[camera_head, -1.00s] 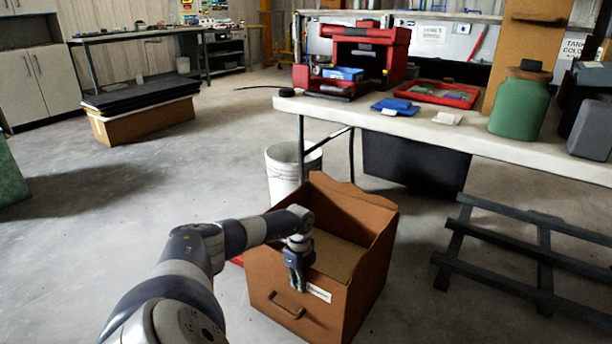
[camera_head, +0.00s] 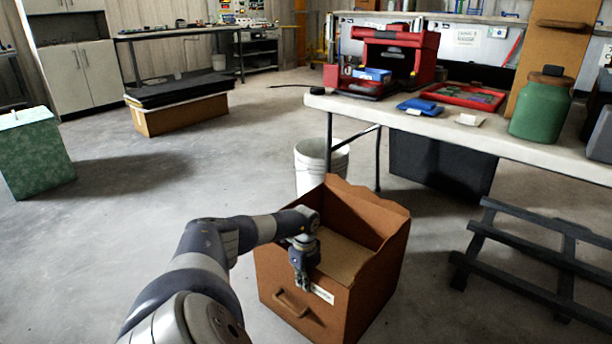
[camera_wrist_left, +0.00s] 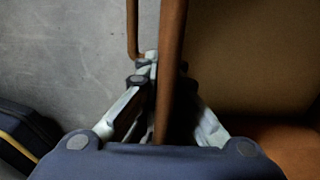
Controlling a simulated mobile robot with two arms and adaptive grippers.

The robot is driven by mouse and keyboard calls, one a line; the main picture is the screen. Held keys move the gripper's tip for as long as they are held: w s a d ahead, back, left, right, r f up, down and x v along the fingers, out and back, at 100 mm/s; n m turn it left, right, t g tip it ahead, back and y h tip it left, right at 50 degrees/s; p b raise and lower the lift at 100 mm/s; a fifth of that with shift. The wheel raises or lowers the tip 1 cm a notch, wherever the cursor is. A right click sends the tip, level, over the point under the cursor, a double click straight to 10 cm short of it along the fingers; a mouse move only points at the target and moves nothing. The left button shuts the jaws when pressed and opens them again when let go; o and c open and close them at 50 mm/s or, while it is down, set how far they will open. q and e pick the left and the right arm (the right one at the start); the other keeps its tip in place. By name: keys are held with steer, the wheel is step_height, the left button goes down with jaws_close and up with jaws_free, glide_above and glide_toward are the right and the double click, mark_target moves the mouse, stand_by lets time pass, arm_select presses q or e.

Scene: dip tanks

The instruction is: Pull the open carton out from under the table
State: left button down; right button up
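The open brown carton (camera_head: 365,285) stands upright on the floor in front of the white-topped table (camera_head: 420,128). Its front wall has a handle (camera_head: 291,303) and a white label. My left gripper (camera_head: 302,285) points down over the top edge of this front wall. In the left wrist view, the carton wall (camera_wrist_left: 173,50) runs between the fingers of the gripper (camera_wrist_left: 160,75), which close on it from both sides; the far fingertip is partly hidden. The carton's inside looks empty where it shows. My right gripper is not in view.
A white bucket (camera_head: 312,168) stands just behind the carton near a table leg. A dark slatted rack (camera_head: 530,260) lies to the right, and a black bin (camera_head: 440,165) is under the table. The floor to the left is clear up to a green box (camera_head: 35,155).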

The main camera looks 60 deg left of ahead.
arm_select(q)
steer(key=shift+s, duration=0.1)
steer(key=c, duration=1.7)
jaws_free()
steer(key=shift+a, duration=0.1)
steer(key=shift+r, duration=0.1)
step_height(320, 180, up, 12)
steer(key=shift+f, duration=0.1)
